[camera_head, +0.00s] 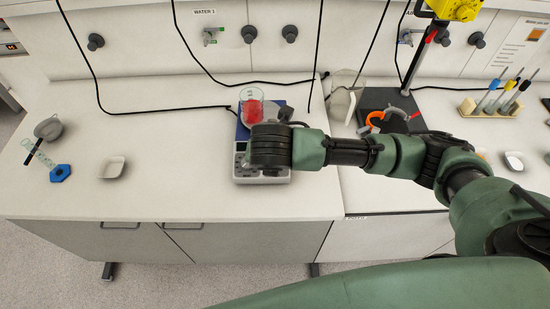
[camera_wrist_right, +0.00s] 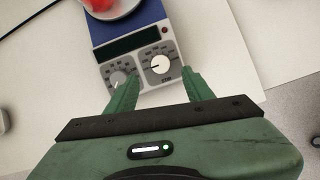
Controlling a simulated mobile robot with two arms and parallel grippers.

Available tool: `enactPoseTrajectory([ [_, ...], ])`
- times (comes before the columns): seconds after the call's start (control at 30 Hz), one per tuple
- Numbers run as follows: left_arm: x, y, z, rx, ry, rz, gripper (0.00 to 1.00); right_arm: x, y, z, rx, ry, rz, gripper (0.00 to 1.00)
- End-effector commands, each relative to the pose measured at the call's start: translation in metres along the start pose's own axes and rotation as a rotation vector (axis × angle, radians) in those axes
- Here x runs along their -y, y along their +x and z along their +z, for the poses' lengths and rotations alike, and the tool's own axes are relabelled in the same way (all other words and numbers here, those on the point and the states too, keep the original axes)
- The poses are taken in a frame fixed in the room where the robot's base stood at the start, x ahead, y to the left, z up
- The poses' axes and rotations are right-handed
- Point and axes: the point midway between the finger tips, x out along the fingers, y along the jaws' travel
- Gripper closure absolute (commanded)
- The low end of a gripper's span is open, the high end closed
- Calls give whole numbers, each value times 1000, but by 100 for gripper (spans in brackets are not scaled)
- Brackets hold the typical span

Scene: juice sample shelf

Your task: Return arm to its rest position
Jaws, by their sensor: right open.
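My right arm comes in from the right in the head view, and its wrist (camera_head: 270,148) hides part of a blue and grey hot plate (camera_head: 241,176). In the right wrist view my right gripper (camera_wrist_right: 162,82) is open and empty, with its two green fingers apart over the front panel of the hot plate (camera_wrist_right: 128,42), near the knobs. A glass beaker with red liquid (camera_head: 252,108) stands on the hot plate. Part of it shows at the top of the right wrist view (camera_wrist_right: 106,6). The fingers are apart from the beaker. My left gripper is not in view.
A stand with an orange clamp (camera_head: 377,121) and a clear glass vessel (camera_head: 345,88) stand right of the hot plate. A wooden rack (camera_head: 489,108) with pipettes is farther right. A white dish (camera_head: 113,168) lies left. Black cables hang behind. The left front counter is mostly clear.

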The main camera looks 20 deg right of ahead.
Motion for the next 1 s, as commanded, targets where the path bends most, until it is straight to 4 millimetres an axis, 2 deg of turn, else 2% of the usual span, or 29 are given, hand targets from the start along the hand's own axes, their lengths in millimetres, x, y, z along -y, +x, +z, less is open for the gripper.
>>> enactPoseTrajectory([
  [0.33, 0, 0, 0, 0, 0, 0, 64, -1, 0, -3, -6, 9, 5, 48],
  [0.47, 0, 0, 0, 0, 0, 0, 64, -11, -4, -25, -54, 113, 51, 48],
  [0.57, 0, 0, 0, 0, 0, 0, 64, -23, -11, -54, -134, 305, 109, 48],
  [0.73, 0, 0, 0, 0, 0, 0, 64, -31, -28, -94, -296, 773, 164, 48],
  [0.87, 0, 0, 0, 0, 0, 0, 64, -18, -33, -113, -396, 1164, 136, 48],
  [1.0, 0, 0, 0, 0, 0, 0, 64, 15, -30, -128, -446, 1592, 48, 48],
])
